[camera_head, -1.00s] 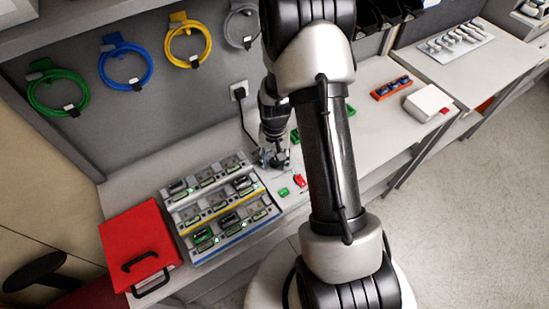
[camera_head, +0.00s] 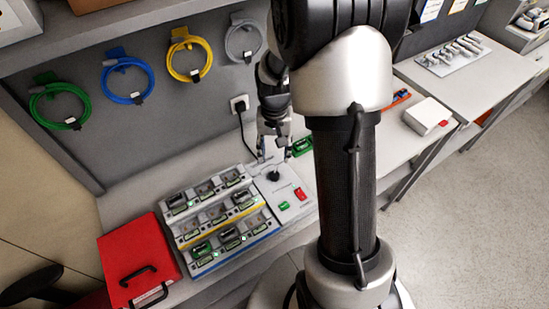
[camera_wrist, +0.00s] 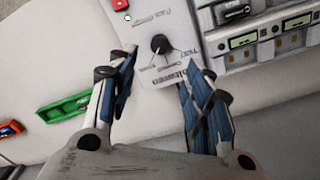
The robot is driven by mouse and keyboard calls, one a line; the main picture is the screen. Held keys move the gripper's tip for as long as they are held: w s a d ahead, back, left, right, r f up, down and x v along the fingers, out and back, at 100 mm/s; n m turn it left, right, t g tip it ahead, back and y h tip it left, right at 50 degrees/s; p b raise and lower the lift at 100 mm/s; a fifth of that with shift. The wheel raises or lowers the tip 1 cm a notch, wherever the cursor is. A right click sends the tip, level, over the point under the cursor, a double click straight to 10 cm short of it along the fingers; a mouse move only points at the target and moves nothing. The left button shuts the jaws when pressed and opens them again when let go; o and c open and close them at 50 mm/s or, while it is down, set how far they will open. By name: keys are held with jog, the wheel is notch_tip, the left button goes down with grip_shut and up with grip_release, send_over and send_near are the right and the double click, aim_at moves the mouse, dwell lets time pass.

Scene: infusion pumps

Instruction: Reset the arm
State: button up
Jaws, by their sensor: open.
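My gripper (camera_head: 272,157) is open and empty, above the control panel beside the pump rack. In the wrist view its two blue-padded fingers (camera_wrist: 155,88) stand apart, with the black knob (camera_wrist: 160,44) between and beyond them. The knob also shows in the head view (camera_head: 273,175) on the grey control panel (camera_head: 290,180). The panel bears a green button (camera_head: 284,206) and a red switch (camera_head: 300,194). My arm crosses the head view and hides part of the table behind it.
The rack of infusion pumps (camera_head: 220,217) stands left of the panel, and a red case (camera_head: 135,255) lies left of it. A green object (camera_head: 302,146) lies close behind the panel. Coiled cables, including a yellow one (camera_head: 188,57), hang on the wall. A white box (camera_head: 425,115) sits right.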

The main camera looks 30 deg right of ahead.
jog(key=shift+r, duration=0.3)
jog(key=s+a+r+n+t+b, duration=0.1)
jog(key=s+a+r+b, duration=0.15)
jog(key=r, duration=0.25)
jog(key=s+a+r+n+t+b, duration=0.1)
jog(key=s+a+r+n+b, duration=0.1)
jog(key=s+a+r, duration=0.25)
jog(key=s+a+r+n+t+b, duration=0.2)
jog(key=s+a+n+b, duration=0.1)
jog(key=s, duration=0.9)
jog(key=shift+s+a+n+t+b, duration=0.3)
jog(key=shift+a+b, duration=0.35)
jog(key=shift+a, duration=0.55)
jog(key=shift+r, duration=0.1)
